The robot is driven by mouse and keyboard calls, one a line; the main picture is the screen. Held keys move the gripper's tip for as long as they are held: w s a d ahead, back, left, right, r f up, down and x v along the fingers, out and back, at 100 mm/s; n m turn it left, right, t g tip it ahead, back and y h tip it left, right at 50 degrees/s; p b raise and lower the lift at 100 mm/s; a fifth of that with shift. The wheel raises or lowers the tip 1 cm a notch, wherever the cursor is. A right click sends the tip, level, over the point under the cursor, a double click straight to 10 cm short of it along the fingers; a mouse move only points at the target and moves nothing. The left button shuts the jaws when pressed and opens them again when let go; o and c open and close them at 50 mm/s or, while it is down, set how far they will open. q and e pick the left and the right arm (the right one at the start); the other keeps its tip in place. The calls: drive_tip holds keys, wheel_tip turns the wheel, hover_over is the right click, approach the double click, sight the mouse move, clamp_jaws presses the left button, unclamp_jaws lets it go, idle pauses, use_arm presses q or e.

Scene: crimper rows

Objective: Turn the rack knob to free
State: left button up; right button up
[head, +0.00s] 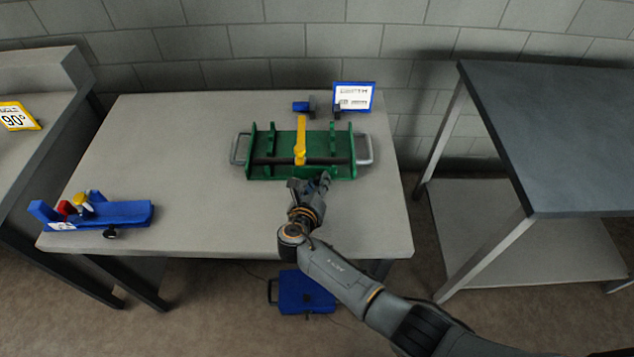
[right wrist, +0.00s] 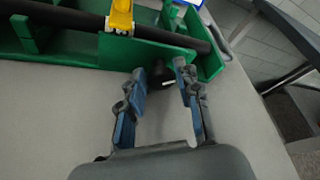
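The green rack (head: 283,172) stands on the light grey table, with a dark bar lying across it and a yellow lever over its middle. It also shows in the right wrist view (right wrist: 120,52). A dark knob (right wrist: 180,66) sits on the rack's front side, with a small white mark beside it. My right gripper (head: 310,184) is at the front of the rack, right of its middle. My left gripper is not in view.
A blue fixture (head: 125,214) with red and yellow parts sits at the table's left front. A blue-framed sign (head: 354,97) stands behind the rack. A dark-topped bench (head: 560,140) is at the right. The table's middle left is clear.

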drive_tip(key=shift+o, duration=0.9)
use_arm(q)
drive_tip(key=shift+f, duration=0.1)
